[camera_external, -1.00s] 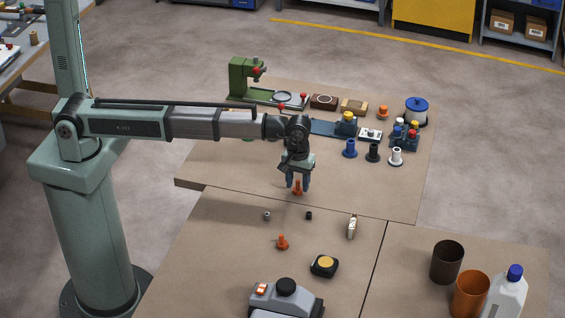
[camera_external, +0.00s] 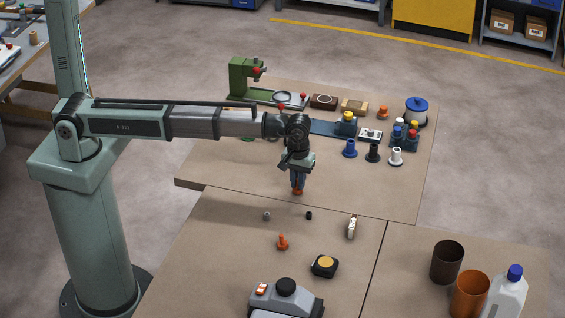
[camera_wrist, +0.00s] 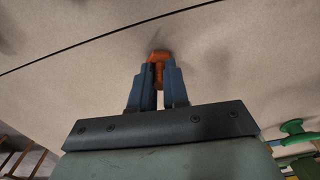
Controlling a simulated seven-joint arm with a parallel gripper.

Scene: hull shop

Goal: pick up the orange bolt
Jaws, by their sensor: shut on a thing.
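My gripper (camera_external: 297,181) points down near the front edge of the rear board. Its two blue-grey fingers are shut on an orange bolt (camera_external: 297,191), whose lower end shows below the fingertips. In the wrist view the orange bolt (camera_wrist: 158,57) sits between the fingertips of my gripper (camera_wrist: 160,76), and its wide end sticks out past them. I cannot tell whether it touches the board. A second orange bolt (camera_external: 282,242) stands upright on the front board, apart from my gripper.
Blue, black and white spools (camera_external: 372,152) stand right of my gripper on the rear board (camera_external: 400,195). A green stand (camera_external: 240,78) is behind. A small black piece (camera_external: 309,215), grey nut (camera_external: 267,216) and yellow-topped black block (camera_external: 324,265) lie on the front board.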

